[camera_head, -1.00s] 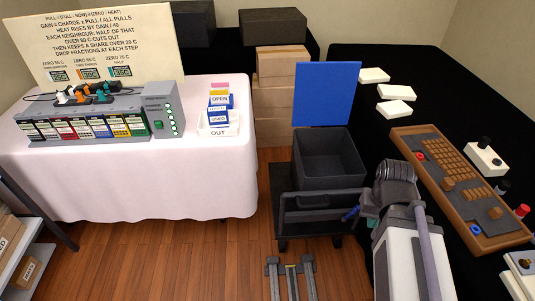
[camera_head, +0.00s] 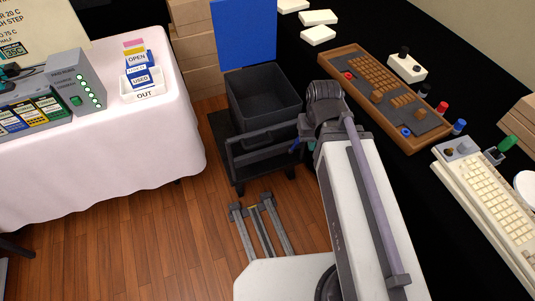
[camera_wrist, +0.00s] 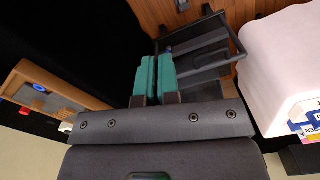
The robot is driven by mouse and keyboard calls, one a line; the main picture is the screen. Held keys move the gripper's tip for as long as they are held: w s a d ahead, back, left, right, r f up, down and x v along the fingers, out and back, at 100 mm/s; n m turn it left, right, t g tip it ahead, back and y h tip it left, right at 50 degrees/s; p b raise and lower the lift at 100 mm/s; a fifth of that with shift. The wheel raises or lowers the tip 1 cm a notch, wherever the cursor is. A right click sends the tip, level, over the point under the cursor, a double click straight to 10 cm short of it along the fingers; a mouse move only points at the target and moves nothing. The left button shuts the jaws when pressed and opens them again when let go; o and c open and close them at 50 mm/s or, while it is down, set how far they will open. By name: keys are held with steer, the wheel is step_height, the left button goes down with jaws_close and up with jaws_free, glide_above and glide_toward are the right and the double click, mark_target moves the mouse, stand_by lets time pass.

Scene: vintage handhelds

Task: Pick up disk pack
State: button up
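I cannot pick out a disk pack for certain in either view. A white round thing (camera_head: 525,186) is cut off by the right edge of the head view, and I cannot tell what it is. My gripper (camera_wrist: 157,75) shows two teal fingers side by side in the wrist view. They look shut, with nothing seen between them. In the head view my gripper (camera_head: 296,146) is mostly hidden behind my arm, near the cart.
A dark open bin (camera_head: 263,98) with a raised blue lid (camera_head: 244,32) stands on a cart (camera_head: 222,130). The black table (camera_head: 450,60) holds a wooden control panel (camera_head: 385,95) and a cream keyboard (camera_head: 485,195). A white-clothed table (camera_head: 185,110) holds a label tray (camera_head: 145,97) and labelled cartridges (camera_head: 45,108).

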steer(key=o, duration=1.4)
steer(key=shift+a, duration=0.1)
